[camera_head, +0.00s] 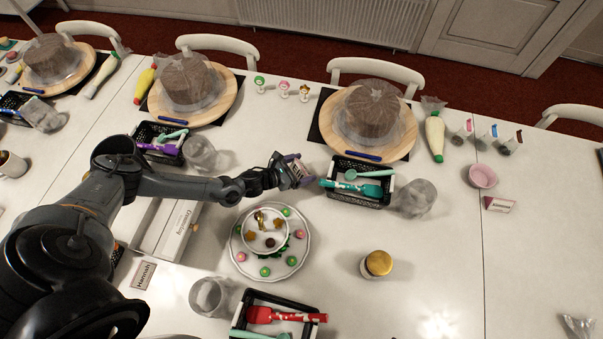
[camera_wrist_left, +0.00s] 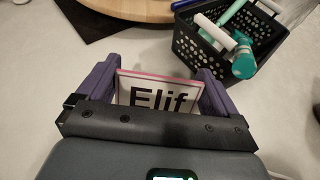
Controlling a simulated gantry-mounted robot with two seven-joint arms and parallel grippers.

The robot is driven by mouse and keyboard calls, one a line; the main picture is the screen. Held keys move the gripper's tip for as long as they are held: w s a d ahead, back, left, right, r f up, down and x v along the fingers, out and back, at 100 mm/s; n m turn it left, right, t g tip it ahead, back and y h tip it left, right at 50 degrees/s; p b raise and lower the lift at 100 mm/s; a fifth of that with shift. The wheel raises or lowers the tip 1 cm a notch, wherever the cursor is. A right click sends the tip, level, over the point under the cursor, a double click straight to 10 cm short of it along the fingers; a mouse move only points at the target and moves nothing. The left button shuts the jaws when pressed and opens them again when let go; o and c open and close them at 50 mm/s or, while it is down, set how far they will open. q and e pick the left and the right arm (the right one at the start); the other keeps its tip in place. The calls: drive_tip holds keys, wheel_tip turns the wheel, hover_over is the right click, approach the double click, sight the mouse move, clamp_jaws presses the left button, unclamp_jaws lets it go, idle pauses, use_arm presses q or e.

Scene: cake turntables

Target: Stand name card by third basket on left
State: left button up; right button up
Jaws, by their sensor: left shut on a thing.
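My left gripper (camera_head: 294,170) is shut on a white name card with a pink edge, which reads "Elif" in the left wrist view (camera_wrist_left: 157,93). The card stands between the two purple fingers (camera_wrist_left: 157,72); whether its lower edge touches the table is hidden. Just right of the gripper is a black basket (camera_head: 357,199) with teal-handled tools; it also shows at the upper right of the left wrist view (camera_wrist_left: 200,50). Another black basket (camera_head: 145,133) with purple tools stands farther left, and one more (camera_head: 8,103) at the far left edge. My right gripper is not in view.
A tiered plate of sweets (camera_head: 240,258) stands just in front of the gripper. A wrapped cake on a wooden board (camera_head: 345,135) is behind the basket. A plastic cup (camera_head: 415,198) is at its right. A "Hannah" card (camera_head: 143,275) and a gold-lidded jar (camera_head: 377,263) are nearer.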

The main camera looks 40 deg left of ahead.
sight(296, 175)
use_arm(q)
drive_tip(key=shift+f+b, duration=0.35)
drive_tip(key=shift+f, duration=1.4)
drive_tip(key=shift+f, duration=0.1)
drive_tip(key=o, duration=0.6)
drive_tip(key=shift+o, duration=0.2)
drive_tip(key=shift+s+r+p, duration=0.25)
drive_tip(key=shift+r+p, duration=0.1)
drive_tip(key=shift+p, duration=0.05)
drive_tip(key=p+v, duration=0.2)
drive_tip(key=shift+s+r, duration=0.15)
drive_tip(key=shift+s, duration=0.05)
drive_tip(key=shift+s+a, duration=0.2)
drive_tip(key=shift+s, duration=0.25)
drive_tip(key=shift+r, duration=0.1)
